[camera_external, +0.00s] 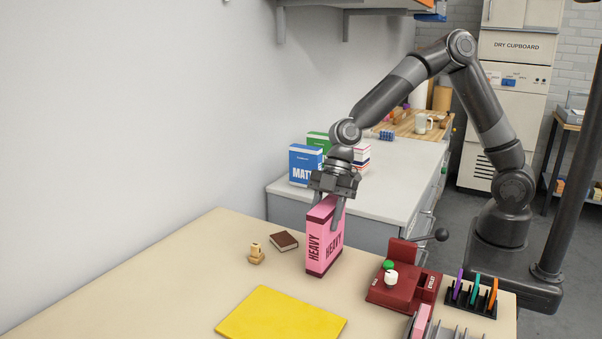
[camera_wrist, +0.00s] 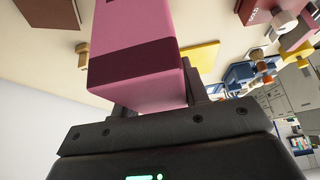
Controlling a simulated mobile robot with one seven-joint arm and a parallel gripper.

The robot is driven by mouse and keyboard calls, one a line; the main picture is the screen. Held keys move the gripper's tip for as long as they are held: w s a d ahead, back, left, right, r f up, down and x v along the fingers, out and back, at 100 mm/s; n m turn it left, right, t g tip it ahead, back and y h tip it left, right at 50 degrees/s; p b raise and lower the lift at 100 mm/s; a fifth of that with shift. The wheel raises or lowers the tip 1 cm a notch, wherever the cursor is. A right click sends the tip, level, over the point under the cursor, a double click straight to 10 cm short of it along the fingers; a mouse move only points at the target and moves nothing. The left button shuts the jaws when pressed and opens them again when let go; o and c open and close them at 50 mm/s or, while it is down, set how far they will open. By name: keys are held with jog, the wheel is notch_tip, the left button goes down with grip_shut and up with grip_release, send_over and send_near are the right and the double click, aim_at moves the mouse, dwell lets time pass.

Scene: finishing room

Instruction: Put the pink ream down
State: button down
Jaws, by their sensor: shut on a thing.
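The pink ream (camera_external: 325,240), a box-shaped pack marked "HEAVY" with a dark red band at its base, is upright over the beige table (camera_external: 180,270). My gripper (camera_external: 328,206) is shut on its upper part, with a finger on either side. I cannot tell whether its base touches the table or hangs just above it. In the wrist view the pink ream (camera_wrist: 135,60) fills the middle between my gripper's fingers (camera_wrist: 160,105), and the fingertips are mostly hidden.
A yellow folder (camera_external: 282,314) lies in front. A red lever device (camera_external: 402,290) and a black rack (camera_external: 470,300) stand to the right. Bare table shows around the ream.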

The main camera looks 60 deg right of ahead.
jog(key=c, duration=0.8)
grip_release()
jog(key=shift+r, duration=0.1)
jog(key=v, duration=1.2)
jog(key=s+d+r+m+t+h, duration=0.1)
jog(key=s+d+m+t+h, duration=0.1)
jog(key=s+d+m, duration=0.4)
jog(key=s+d+r+m+t+h, duration=0.1)
jog(key=s+d+m, duration=0.5)
jog(key=d, duration=1.1)
jog(key=s+d+r+m+t+h, duration=0.1)
jog(key=s+d+m, duration=0.5)
jog(key=d, duration=0.6)
jog(key=shift+r+t+h, duration=0.1)
jog(key=shift+t+h, duration=0.7)
jog(key=shift+h, duration=0.2)
